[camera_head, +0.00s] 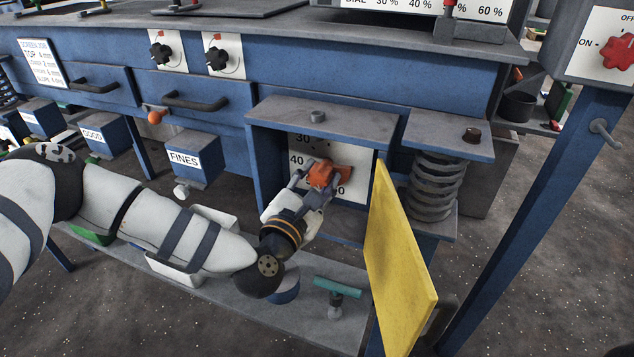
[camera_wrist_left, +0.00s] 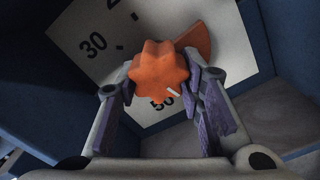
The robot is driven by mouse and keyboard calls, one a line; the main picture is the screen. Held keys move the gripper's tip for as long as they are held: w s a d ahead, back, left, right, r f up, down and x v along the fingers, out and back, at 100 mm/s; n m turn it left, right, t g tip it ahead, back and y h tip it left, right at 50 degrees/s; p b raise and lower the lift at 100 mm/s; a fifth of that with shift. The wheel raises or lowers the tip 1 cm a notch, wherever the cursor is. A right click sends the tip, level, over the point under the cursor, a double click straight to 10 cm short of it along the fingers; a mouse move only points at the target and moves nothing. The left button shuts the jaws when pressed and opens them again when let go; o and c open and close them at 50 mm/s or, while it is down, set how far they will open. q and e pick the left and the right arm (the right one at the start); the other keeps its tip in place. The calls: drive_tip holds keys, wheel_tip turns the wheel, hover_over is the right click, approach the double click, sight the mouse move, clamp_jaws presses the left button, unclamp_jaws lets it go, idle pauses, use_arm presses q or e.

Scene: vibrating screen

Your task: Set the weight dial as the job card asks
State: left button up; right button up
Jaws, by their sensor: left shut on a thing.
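The weight dial is an orange star-shaped knob (camera_head: 321,174) on a white scale plate (camera_head: 346,192) in a blue recess. My left gripper (camera_head: 314,184) is shut on the knob, with a finger on each side; the left wrist view shows this grip (camera_wrist_left: 163,88). There the knob (camera_wrist_left: 157,70) has a short white mark toward its lower right, and an orange wedge shows behind it at upper right. The plate (camera_wrist_left: 90,70) shows 30 and a partly covered 50; the exact setting is unclear. The job card (camera_head: 42,63) hangs at upper left, its small lines hard to read. My right gripper is not in view.
A yellow panel (camera_head: 397,265) stands out just right of the recess. A coil spring (camera_head: 435,185) stands beyond it. A grey ledge (camera_head: 317,117) overhangs the dial. A FINES box (camera_head: 190,158) is left of the recess.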

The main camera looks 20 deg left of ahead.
use_arm(q)
drive_tip(key=shift+r+n, duration=0.2)
drive_tip(key=shift+n, duration=0.3)
drive_tip(key=o, duration=1.1)
drive_tip(key=shift+f, duration=0.1)
drive_tip(key=shift+s, duration=0.15)
drive_tip(key=s, duration=1.1)
drive_tip(key=shift+s+a, duration=0.25)
drive_tip(key=shift+s, duration=0.1)
